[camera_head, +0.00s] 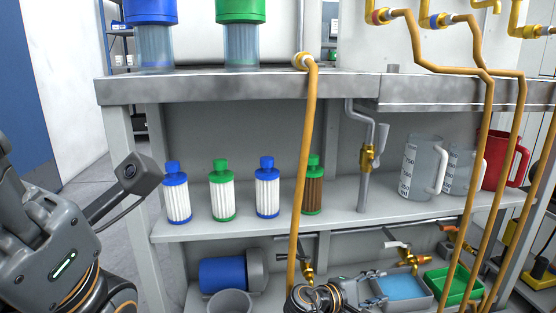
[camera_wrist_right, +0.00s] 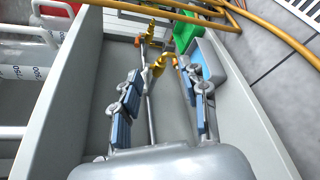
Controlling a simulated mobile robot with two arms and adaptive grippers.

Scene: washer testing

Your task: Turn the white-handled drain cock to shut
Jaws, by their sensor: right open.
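The white-handled drain cock (camera_head: 397,244) is a brass tap under the lower shelf, right of centre in the head view, above a blue-filled tray (camera_head: 404,287). My right gripper (camera_head: 362,286) is low in the head view, left of that cock and partly cut off by the bottom edge. In the right wrist view, its two blue-padded fingers (camera_wrist_right: 160,85) are spread apart with nothing between the pads. A brass cock (camera_wrist_right: 158,67) shows beyond the fingertips there; its handle is hard to make out. My left arm shows at the left, but its fingers are outside the frame.
An orange-handled cock (camera_head: 459,237) is farther right, near a green tray (camera_head: 455,285). Filter cartridges and jugs stand on the shelf (camera_head: 350,222) above. More yellow hoses hang at right.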

